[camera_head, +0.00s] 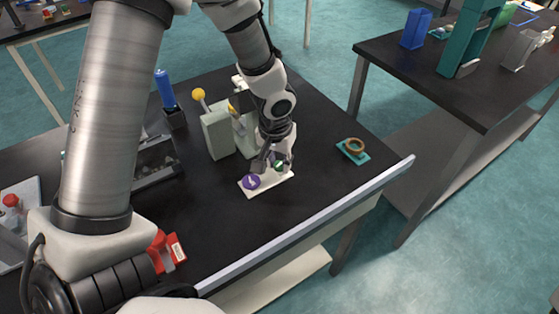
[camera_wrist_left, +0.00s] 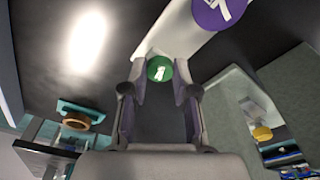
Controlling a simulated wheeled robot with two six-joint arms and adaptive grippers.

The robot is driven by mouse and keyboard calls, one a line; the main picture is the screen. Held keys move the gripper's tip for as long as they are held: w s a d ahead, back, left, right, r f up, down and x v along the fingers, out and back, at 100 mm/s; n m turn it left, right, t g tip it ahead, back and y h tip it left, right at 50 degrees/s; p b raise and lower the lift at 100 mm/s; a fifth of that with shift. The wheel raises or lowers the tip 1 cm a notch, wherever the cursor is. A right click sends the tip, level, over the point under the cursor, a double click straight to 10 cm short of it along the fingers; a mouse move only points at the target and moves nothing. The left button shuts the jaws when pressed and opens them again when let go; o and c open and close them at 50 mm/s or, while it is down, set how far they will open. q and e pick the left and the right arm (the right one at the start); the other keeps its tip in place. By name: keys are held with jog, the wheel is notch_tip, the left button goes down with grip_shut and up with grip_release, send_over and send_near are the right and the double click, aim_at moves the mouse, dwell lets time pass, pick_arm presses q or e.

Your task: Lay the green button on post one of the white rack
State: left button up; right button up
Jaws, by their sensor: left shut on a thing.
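The green button (camera_head: 278,165) is between the fingertips of my left gripper (camera_head: 273,162). In the left wrist view the green button (camera_wrist_left: 160,68), with a white mark, shows between the two fingers. The gripper is shut on it over the right part of the white rack (camera_head: 262,187). The white rack (camera_wrist_left: 172,30) lies just beyond the button in the wrist view. A purple button (camera_head: 251,182) with a white mark sits on the rack's left end. The posts are hidden, and I cannot tell whether the green button touches the rack. My right gripper is not in view.
A grey-green machine (camera_head: 216,136) with a yellow knob stands behind the rack. A teal base (camera_head: 345,154) with a brown ring (camera_head: 355,145) lies to the right. A red item (camera_head: 168,250) is at the front left. The black table is clear between rack and front rail.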

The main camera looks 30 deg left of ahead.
pick_arm(q)
jog(key=shift+f, duration=0.3)
jog(key=o, duration=1)
jog(key=shift+w, duration=0.2)
jog(key=shift+s, duration=0.1)
jog(key=shift+r, duration=0.2)
jog(key=r+p, duration=0.1)
jog(key=r, duration=0.3)
jog(key=s+r, duration=0.1)
jog(key=r, duration=0.3)
jog(key=r+p, duration=0.1)
jog(key=r, duration=0.3)
jog(key=shift+s+d+r+p, duration=0.1)
jog(key=shift+s+d+p, duration=0.1)
jog(key=shift+p, duration=0.1)
